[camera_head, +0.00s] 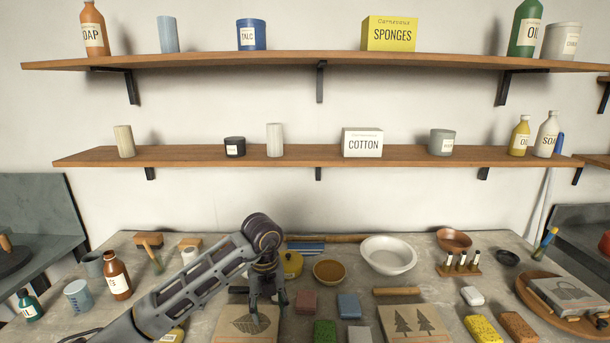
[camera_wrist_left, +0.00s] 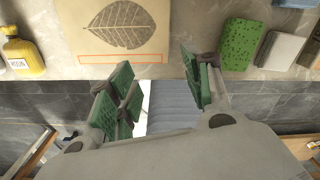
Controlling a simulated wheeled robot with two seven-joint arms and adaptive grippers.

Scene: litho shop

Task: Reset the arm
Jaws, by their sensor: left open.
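My left arm (camera_head: 195,280) comes in from the lower left and reaches over the worktable (camera_head: 205,317). Its gripper (camera_head: 267,303) points down over a stone (camera_head: 235,334) with a dark print. In the left wrist view the gripper (camera_wrist_left: 158,88) has its green-padded fingers spread apart, with nothing between them. That view shows a stone with a leaf print (camera_wrist_left: 120,28) just beyond the fingertips, at the table's edge. The gripper hides part of the stone in the head view. My right gripper does not show.
A green sponge (camera_head: 325,331), a red block (camera_head: 306,302) and a blue block (camera_head: 349,306) lie right of the gripper. A yellow container (camera_head: 292,264) and a brown bowl (camera_head: 328,272) stand behind it. Bottles and a cup (camera_head: 77,295) stand left of the arm. Shelves (camera_head: 290,155) hang above.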

